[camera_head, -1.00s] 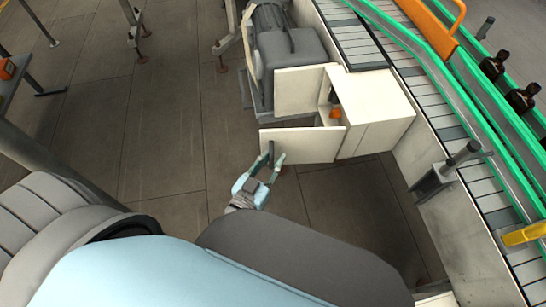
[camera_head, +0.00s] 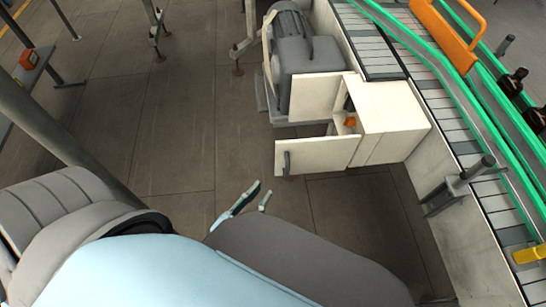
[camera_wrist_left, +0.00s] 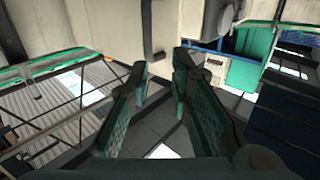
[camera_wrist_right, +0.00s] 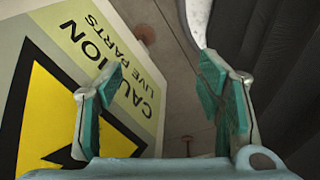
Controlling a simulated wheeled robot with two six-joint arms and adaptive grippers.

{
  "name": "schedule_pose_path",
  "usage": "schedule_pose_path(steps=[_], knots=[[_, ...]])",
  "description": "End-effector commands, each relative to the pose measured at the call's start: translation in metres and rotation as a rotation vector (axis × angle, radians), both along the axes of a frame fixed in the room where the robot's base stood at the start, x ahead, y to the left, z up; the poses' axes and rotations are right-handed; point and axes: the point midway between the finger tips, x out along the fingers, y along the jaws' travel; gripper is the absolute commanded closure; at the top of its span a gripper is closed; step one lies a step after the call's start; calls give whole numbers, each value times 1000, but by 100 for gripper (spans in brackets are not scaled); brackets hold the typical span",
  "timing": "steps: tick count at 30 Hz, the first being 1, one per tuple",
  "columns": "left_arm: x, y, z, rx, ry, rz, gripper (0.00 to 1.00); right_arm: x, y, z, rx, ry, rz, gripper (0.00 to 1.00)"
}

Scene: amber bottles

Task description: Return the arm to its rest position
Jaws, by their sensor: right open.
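The near door (camera_head: 325,154) has a dark handle (camera_head: 287,163), which is clear of the fingers.
An orange thing (camera_head: 350,122) is inside the cabinet. A grey motor unit (camera_head: 312,70) stands behind it. A conveyor with green rails (camera_head: 455,79) runs along the right, with dark bottles (camera_head: 512,82) beyond. The floor (camera_head: 180,120) to the left is mostly clear.

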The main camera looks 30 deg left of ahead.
Motion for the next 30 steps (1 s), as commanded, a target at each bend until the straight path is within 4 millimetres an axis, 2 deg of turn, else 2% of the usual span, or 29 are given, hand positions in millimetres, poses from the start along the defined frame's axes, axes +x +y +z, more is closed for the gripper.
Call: schedule_pose_path(steps=[15,18,20,24,26,30], knots=[[-3,0,-1,0,4,1,80,1,0,0,0,-1,0,39],[3,6,-4,13,44,16,80,0,1,0,1,0,0,39],[12,16,-9,33,114,41,80,0,1,0,1,0,0,39],[28,47,-24,89,397,117,80,0,1,0,2,0,0,39],[25,57,-29,107,523,139,80,0,1,0,2,0,0,39],[6,67,-31,132,761,153,80,0,1,0,2,-1,-1,39]])
